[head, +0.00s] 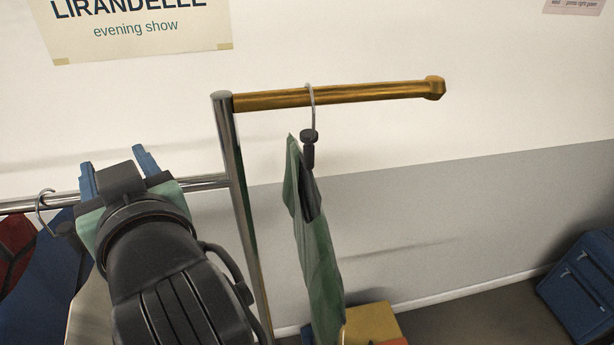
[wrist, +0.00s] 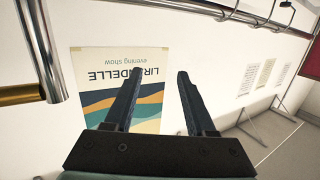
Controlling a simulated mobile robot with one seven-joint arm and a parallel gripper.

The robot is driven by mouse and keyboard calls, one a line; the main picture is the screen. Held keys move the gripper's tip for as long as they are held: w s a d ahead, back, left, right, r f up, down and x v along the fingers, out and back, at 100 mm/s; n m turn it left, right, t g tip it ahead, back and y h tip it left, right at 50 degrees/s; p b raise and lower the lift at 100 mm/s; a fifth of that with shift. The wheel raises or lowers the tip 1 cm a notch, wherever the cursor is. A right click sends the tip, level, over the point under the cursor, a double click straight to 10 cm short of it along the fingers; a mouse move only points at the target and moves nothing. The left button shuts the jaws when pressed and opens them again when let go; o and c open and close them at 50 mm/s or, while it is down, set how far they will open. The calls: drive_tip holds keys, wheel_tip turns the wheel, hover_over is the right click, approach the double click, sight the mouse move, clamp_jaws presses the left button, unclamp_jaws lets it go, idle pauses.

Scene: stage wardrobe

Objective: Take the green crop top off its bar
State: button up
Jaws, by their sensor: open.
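The green crop top (head: 318,265) hangs edge-on from a hanger with a dark neck and a metal hook (head: 311,95). The hook sits over the brass-coloured bar (head: 370,92), left of its middle. The bar juts right from a chrome post (head: 238,180) and ends in a knob. My gripper (head: 117,165) is left of the post, apart from the crop top, with its blue fingers spread. In the wrist view my gripper (wrist: 160,95) is open with nothing between its fingers. The brass bar's end (wrist: 20,95) shows at the left there; the crop top is out of that view.
A chrome rail (head: 205,182) left of the post carries red and blue garments (head: 50,275), partly behind my arm. A poster (head: 140,28) is on the wall. A blue suitcase (head: 580,285) stands at the right, and a yellow box (head: 372,325) is low behind the crop top. Space right of the crop top is clear.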

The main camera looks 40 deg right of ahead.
drive_tip(key=s+d+m+g+h, duration=0.2)
drive_tip(key=s+d, duration=0.5)
drive_tip(key=d, duration=0.5)
drive_tip(key=g+h, duration=0.1)
drive_tip(key=g, duration=0.1)
approach(311, 151)
drive_tip(key=shift+m, duration=0.4)
drive_tip(key=x, duration=0.2)
drive_tip(key=p+x, duration=0.1)
drive_tip(key=x, duration=0.2)
drive_tip(key=shift+w+a+f, duration=0.15)
drive_tip(key=shift+w+f, duration=0.15)
drive_tip(key=shift+w, duration=0.05)
drive_tip(key=shift+d+p+x, duration=0.1)
drive_tip(key=shift+p+x, duration=0.6)
drive_tip(key=shift+x, duration=0.65)
drive_tip(key=shift+d+p+x, duration=0.15)
drive_tip(key=shift+p+x, duration=0.5)
drive_tip(key=shift+x, duration=0.7)
drive_tip(key=shift+s+r, duration=0.1)
drive_tip(key=shift+c, duration=0.2)
clamp_jaws()
drive_tip(key=shift+r, duration=0.1)
